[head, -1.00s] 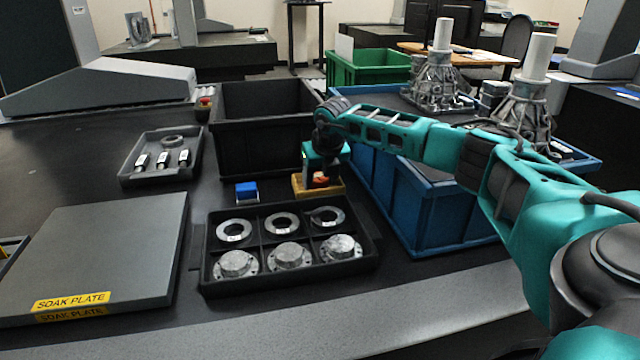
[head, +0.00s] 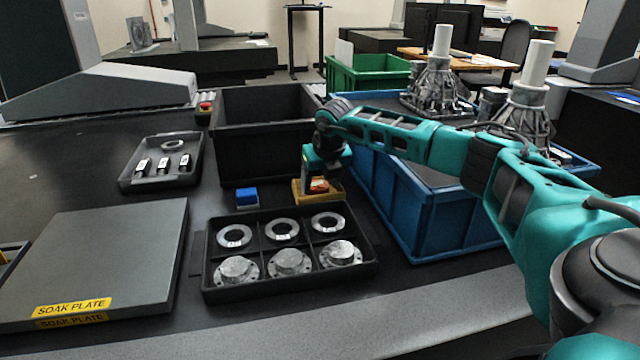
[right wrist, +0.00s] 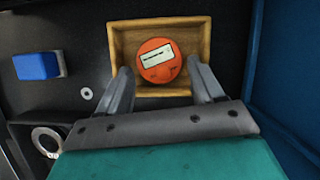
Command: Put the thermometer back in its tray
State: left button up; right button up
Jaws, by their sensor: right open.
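The thermometer looks like a round orange device with a pale display (right wrist: 158,61). It lies inside a small yellow-brown tray (right wrist: 203,29), near the middle of its floor. In the head view the tray (head: 303,196) stands behind the black compartment tray, and the orange device (head: 318,185) shows partly below my gripper. My right gripper (right wrist: 164,80) is open, with its two fingers apart on either side of the device at the tray's near side. I see no contact between the fingers and the device. My left gripper is not in view.
A blue block (head: 247,197) lies left of the small tray. A black tray (head: 290,285) with rings and flanged parts stands in front. A tall black bin (head: 262,137) is behind, a blue bin (head: 440,215) to the right. A soak plate (head: 110,245) lies at left.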

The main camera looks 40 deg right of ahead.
jog(key=p+v, duration=0.2)
jog(key=v, duration=0.8)
jog(key=shift+r, duration=0.2)
